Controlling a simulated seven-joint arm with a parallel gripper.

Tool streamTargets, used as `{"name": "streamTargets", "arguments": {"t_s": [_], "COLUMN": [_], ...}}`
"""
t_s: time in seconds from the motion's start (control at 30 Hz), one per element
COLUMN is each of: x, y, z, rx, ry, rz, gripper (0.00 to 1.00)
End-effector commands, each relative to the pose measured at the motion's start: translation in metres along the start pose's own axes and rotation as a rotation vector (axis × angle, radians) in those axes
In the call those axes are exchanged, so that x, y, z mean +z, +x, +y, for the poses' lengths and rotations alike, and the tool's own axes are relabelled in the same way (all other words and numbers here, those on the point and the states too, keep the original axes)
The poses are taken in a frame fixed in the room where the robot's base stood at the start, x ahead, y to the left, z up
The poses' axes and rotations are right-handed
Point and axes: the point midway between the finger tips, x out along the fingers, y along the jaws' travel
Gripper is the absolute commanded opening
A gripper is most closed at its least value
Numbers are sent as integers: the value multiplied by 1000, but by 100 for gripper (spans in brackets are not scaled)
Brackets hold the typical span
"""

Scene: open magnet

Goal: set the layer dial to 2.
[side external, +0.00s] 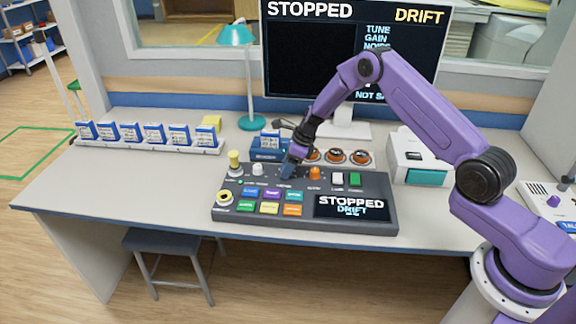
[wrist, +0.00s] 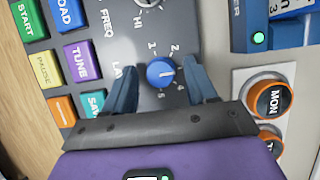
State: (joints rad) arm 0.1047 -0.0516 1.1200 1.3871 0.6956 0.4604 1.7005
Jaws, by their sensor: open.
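The layer dial (wrist: 160,73) is a round blue knob with a white pointer line, set in the dark console (side external: 235,190). In the wrist view its pointer faces right, between the printed 2 and 4; the 3 is not clearly visible. The figures 1, 2, 4 and 5 show around it. My gripper (wrist: 161,62) is open, with one blue finger on each side of the dial; a gap shows between the dial and each finger. In the side view my gripper (side external: 291,163) is low over the console's back part and hides the dial.
A grey HI knob (wrist: 148,3) sits beyond the dial. Coloured buttons, including the purple TUNE (wrist: 81,60), lie left. Orange-ringed MON knobs (wrist: 268,99) lie right. The console screen (side external: 350,206) reads STOPPED, DRIFT. A monitor (side external: 315,45) stands behind.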

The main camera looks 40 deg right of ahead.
Motion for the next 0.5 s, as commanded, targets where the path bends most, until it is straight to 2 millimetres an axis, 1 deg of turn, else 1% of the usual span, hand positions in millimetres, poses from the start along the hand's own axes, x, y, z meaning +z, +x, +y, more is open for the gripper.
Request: {"name": "streamTargets", "arguments": {"t_s": [0.2,0.23,0.27,0.3,0.37,0.4,0.5], "x": [0,0,0,0,0,0,0], "y": [0,0,0,0,0,0,0], "z": [0,0,0,0,0,0,0], "rx": [0,0,0,0,0,0,0], "ry": [0,0,0,0,0,0,0], "rz": [0,0,0,0,0,0,0], "gripper": [57,50,41,28,8,1,1]}}
